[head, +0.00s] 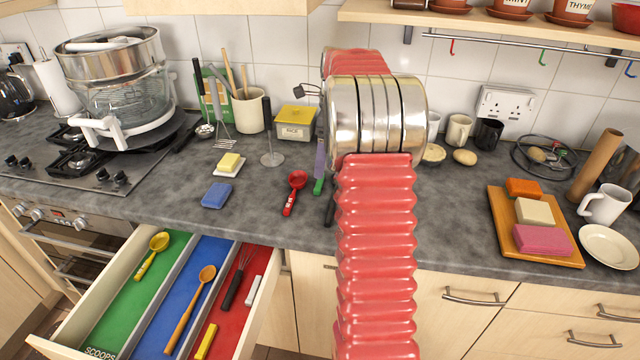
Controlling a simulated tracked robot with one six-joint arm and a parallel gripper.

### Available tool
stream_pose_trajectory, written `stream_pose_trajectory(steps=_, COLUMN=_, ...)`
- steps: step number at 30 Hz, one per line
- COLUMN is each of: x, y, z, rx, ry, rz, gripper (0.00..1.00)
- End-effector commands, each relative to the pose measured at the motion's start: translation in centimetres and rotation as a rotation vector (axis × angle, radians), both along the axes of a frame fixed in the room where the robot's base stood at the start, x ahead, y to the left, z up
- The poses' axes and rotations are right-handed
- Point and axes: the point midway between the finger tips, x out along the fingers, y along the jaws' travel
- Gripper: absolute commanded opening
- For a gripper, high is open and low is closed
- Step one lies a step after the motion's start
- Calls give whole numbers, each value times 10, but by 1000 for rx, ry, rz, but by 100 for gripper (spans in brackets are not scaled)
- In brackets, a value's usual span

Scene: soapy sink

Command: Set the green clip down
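No green clip can be made out for certain. A small green piece (318,186) shows just left of my arm, at the lower end of a long mauve-grey piece. I cannot tell whether it is the clip, or whether it lies on the worktop or is held. My red ribbed arm with its metal joint rises through the middle of the view and covers the worktop behind it. My gripper is hidden behind the arm, so its fingers and anything in them do not show.
The grey worktop (255,200) has a red scoop (294,190), a blue sponge (216,195) and a yellow-topped box (296,121) left of my arm. An open drawer (262,318) with coloured compartments juts out below.

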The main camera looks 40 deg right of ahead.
Motion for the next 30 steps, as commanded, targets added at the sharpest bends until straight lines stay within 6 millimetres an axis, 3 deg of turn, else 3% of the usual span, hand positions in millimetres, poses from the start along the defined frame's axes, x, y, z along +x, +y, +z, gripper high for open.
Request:
stream_pose_trajectory(steps=6, x=2, y=2, z=-25, rx=1, ry=1, rz=0, gripper=92)
stream_pose_trajectory(steps=20, x=3, y=2, z=-32, rx=1, ry=1, rz=0, gripper=92)
stream_pose_trajectory(steps=30, x=8, y=6, z=-72, rx=2, ry=1, rz=-1, gripper=92)
